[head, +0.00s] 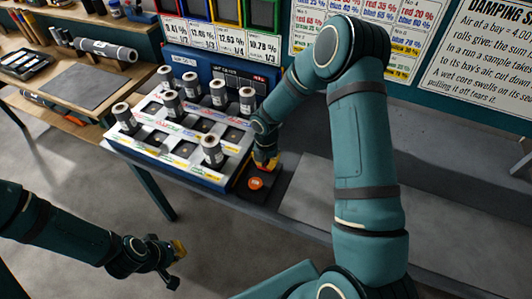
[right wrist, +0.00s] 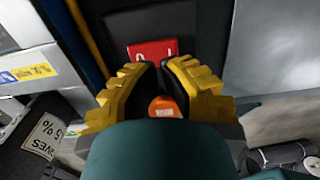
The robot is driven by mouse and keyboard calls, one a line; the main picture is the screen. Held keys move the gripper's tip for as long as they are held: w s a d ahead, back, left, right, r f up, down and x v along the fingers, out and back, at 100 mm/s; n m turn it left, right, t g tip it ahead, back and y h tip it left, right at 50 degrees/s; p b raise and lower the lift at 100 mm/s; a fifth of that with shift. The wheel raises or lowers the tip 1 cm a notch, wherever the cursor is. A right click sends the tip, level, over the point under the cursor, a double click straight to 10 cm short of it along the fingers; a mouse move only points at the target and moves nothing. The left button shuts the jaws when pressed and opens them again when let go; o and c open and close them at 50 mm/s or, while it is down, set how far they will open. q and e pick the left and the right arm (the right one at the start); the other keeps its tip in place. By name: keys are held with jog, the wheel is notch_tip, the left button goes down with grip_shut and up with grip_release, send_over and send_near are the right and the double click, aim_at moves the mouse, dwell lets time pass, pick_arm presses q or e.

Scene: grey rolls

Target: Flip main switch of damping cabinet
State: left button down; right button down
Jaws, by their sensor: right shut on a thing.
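The damping cabinet (head: 165,172) is a pale slanted case with several grey rolls standing in its compartments. At its right end is a dark switch box (head: 247,193) with a round orange disc (head: 255,183). My right gripper (head: 266,163) is down at this box, just behind the disc. In the right wrist view its yellow fingers are shut on an orange switch handle (right wrist: 165,106), which is partly hidden between them. A red label (right wrist: 152,50) lies beyond the fingertips, its marks hard to read. My left gripper (head: 177,265) is open and empty, low over the floor at the left.
A blue panel with a display (head: 238,80) and price cards stands behind the cabinet. A wooden bench (head: 75,95) with a grey roll (head: 106,49) is at the left. The grey tabletop (head: 310,190) right of the switch box is clear.

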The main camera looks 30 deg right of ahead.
jog(key=shift+f, duration=0.9)
